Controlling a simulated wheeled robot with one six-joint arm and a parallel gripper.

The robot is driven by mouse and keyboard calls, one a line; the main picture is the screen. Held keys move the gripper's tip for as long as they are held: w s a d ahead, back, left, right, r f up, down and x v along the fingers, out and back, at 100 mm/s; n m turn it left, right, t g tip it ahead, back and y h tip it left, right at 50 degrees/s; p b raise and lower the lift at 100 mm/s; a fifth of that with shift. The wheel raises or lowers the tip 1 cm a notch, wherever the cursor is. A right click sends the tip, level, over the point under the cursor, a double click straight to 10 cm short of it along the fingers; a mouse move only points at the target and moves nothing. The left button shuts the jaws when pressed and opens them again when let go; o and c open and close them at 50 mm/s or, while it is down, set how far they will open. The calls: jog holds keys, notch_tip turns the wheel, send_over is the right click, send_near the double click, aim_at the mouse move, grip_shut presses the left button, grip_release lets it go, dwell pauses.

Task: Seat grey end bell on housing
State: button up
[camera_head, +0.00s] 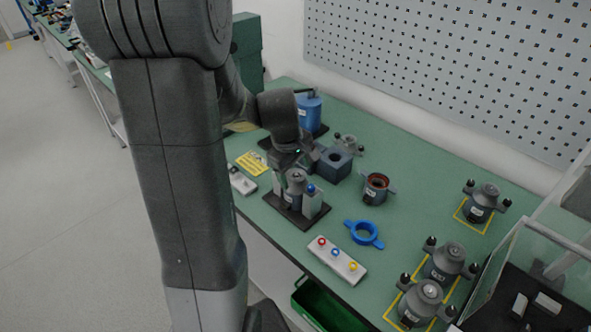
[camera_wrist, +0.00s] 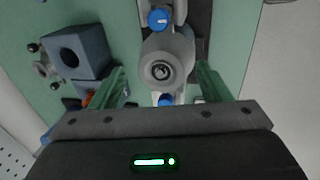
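My gripper (camera_wrist: 160,78) is open above a dark fixture, its two greenish fingers apart on either side. It also shows in the head view (camera_head: 290,163). Between the fingers, in the wrist view, a round grey part (camera_wrist: 162,70) with a central shaft end stands in the fixture between two blue knobs. A grey part with black knobs (camera_head: 348,142), possibly the grey end bell, lies beside a dark blue block (camera_head: 334,163); it shows at left in the wrist view (camera_wrist: 41,67). An open dark housing with copper inside (camera_head: 376,187) stands to the right.
A blue ring (camera_head: 363,233) and a light panel with coloured buttons (camera_head: 337,259) lie toward the front. Several assembled motors (camera_head: 447,262) stand at right near yellow outlines.

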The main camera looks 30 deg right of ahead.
jog(key=shift+r, duration=0.1)
jog(key=v, duration=1.3)
jog(key=shift+r, duration=0.35)
jog(key=shift+f, duration=0.1)
jog(key=x, duration=1.3)
jog(key=shift+f, duration=0.3)
jog(key=shift+r+p, duration=0.45)
jog(key=shift+r, duration=0.1)
